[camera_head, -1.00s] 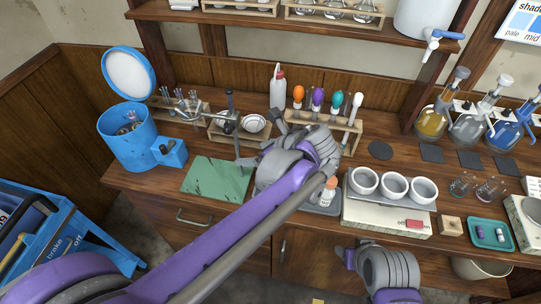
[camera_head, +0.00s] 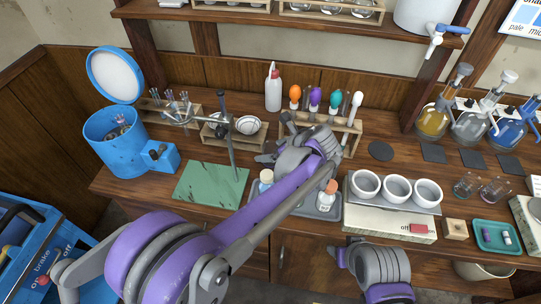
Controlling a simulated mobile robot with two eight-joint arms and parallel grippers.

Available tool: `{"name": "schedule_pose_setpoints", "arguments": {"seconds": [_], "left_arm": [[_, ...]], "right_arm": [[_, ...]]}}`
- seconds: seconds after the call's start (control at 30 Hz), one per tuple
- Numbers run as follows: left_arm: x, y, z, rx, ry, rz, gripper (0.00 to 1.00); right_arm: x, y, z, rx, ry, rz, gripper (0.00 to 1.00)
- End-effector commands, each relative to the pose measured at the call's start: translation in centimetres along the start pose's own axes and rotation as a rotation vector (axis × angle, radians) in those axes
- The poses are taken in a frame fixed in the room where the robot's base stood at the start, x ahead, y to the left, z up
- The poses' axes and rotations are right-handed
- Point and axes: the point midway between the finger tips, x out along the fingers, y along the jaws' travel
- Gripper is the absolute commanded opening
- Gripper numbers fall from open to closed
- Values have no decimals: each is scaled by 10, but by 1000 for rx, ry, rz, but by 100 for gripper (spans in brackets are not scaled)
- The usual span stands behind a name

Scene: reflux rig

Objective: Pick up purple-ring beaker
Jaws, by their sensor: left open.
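Two small clear glass beakers stand on the bench at the right, the left one (camera_head: 467,184) and the right one (camera_head: 495,190). Each seems to carry a coloured ring, but the rings are too small to tell which is purple. My left gripper (camera_head: 265,158) is open over the middle of the bench, left of the white bowls and well away from the beakers. It is partly hidden by my own wrist. My right arm shows at the bottom, right of centre. Its gripper is not visible.
White bowls (camera_head: 396,185) stand on a hotplate (camera_head: 390,218) between my left gripper and the beakers. A teal tray (camera_head: 497,238) lies in front of the beakers. Coloured flasks (camera_head: 470,128) stand behind. A clamp stand (camera_head: 231,140) is left of my gripper, above a green mat (camera_head: 210,184).

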Motion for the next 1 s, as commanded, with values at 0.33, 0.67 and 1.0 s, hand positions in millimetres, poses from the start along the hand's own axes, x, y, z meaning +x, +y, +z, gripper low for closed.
{"name": "schedule_pose_setpoints", "arguments": {"seconds": [0.33,0.67,1.0], "left_arm": [[36,0,0,-1,0,0,99],[35,0,-1,0,0,0,59],[35,0,-1,0,0,0,9]], "right_arm": [[-2,0,-2,0,1,0,57],[-2,0,-2,0,1,0,57],[-2,0,-2,0,1,0,57]]}}
